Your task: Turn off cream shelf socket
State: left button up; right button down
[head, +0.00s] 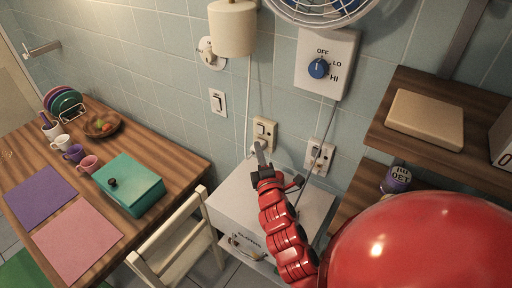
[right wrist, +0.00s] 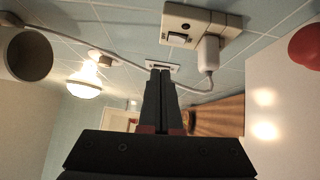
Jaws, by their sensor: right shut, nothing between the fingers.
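The cream socket (head: 264,132) is on the tiled wall above a white box-shaped appliance. It has a rocker switch and a white plug with a cord. In the right wrist view the cream socket (right wrist: 228,24) is at the top, with its switch (right wrist: 178,39) left of the plug (right wrist: 208,54). Which way the switch is set is too small to tell. My right gripper (head: 260,149) is shut and empty, just in front of the socket's lower part in the head view. In the right wrist view its fingers (right wrist: 160,76) point below the switch, apparently apart from it. My left gripper is out of view.
A second socket (head: 319,155) with a plugged cord is to the right. A light switch (head: 217,102) and a fan dial panel (head: 327,64) are on the wall. The white appliance (head: 310,205) is below the gripper. Wooden shelves (head: 376,137) stand at right.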

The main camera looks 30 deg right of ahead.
jog(key=v, duration=0.3)
jog(key=r+p+v, duration=0.1)
jog(key=v, duration=0.1)
jog(key=shift+a, duration=0.15)
dwell(0.3)
